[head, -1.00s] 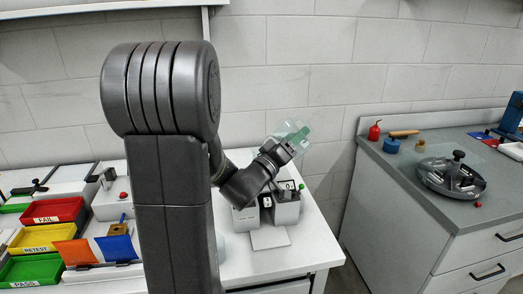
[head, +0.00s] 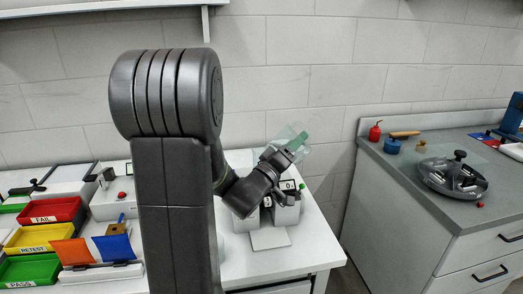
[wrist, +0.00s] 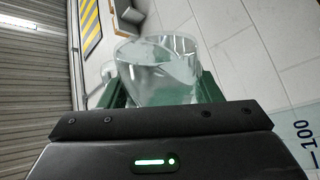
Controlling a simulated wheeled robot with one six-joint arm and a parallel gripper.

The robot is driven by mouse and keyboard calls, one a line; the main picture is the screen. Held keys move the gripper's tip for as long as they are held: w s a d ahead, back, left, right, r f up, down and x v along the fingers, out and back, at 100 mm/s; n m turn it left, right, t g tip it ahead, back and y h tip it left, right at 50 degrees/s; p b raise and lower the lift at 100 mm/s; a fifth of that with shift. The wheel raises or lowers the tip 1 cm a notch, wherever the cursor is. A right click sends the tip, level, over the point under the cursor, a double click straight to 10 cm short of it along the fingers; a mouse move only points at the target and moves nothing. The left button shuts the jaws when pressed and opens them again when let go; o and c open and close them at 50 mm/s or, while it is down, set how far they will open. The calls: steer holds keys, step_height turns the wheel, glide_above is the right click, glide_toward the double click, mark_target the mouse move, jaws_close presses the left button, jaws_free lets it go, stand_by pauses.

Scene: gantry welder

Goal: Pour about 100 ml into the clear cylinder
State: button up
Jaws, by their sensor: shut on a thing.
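My gripper (head: 294,146) is shut on a clear, wide-mouthed vessel (head: 282,139), held tilted above the white bench. In the wrist view the vessel (wrist: 158,72) sits between the green fingers, its open rim facing away from the camera. A slanting line inside it looks like the surface of clear liquid, but I cannot tell how much. A pale blue, see-through surface marked 100 (wrist: 303,135), probably the clear cylinder, shows at the lower right of the wrist view. I see no stream of liquid. In the head view my arm hides much of the bench, and I cannot make out the cylinder clearly.
A grey device with a flat plate (head: 270,239) stands on the bench below my gripper. Red (head: 50,211), yellow (head: 38,238) and green (head: 30,271) bins are at the left. A grey counter (head: 430,208) with a round fixture (head: 452,177) stands at the right.

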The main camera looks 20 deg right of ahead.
steer(key=shift+f, duration=0.2)
steer(key=shift+r, duration=0.2)
steer(key=shift+n, duration=0.3)
steer(key=shift+w+a+r+n+t+p, duration=0.1)
steer(key=shift+r+n+t+p, duration=0.25)
steer(key=shift+n+t+p, duration=0.25)
steer(key=shift+w+a+r+n+t+p, duration=0.1)
steer(key=shift+r+n+t+p, duration=0.3)
steer(key=shift+n+p, duration=0.35)
steer(key=shift+f, duration=0.15)
